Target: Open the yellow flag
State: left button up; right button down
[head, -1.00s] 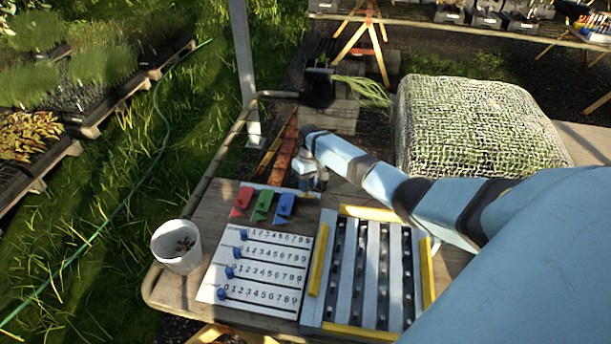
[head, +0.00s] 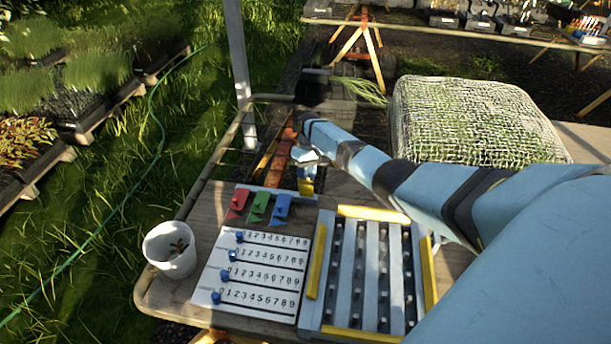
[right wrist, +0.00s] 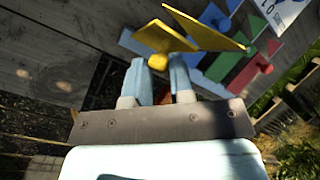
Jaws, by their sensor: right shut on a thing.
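The yellow flag (right wrist: 165,38) shows in the right wrist view as angular yellow plates with a round knob. Part of it shows in the head view (head: 306,187), just below my right gripper (head: 307,166). My right gripper (right wrist: 159,66) is shut on the flag's knob, between its two blue fingers. The flag's plates stand apart at an angle, one tilted away from the other. The red flag (head: 238,203), green flag (head: 259,207) and blue flag (head: 281,209) stand in a row to the left. My left gripper is not in view.
A white number board (head: 222,262) with blue sliders lies in front of the flags. A white cup (head: 165,258) stands left of it. A slotted rack with yellow bars (head: 316,262) is to the right. A net-covered bale (head: 470,120) stands behind my right arm.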

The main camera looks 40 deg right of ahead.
jog(key=shift+s+d+f, duration=0.25)
jog(key=shift+s+f, duration=0.15)
jog(key=shift+f, duration=0.1)
jog(key=c, duration=1.1)
grip_release()
jog(key=shift+o, duration=0.4)
jog(key=shift+d, duration=0.15)
jog(key=shift+w, duration=0.15)
jog(key=shift+w+r, duration=0.15)
jog(key=shift+r, duration=0.15)
jog(key=v, duration=1.3)
jog(key=shift+r+b, duration=0.15)
jog(key=shift+b, duration=0.3)
jog(key=shift+w, duration=0.1)
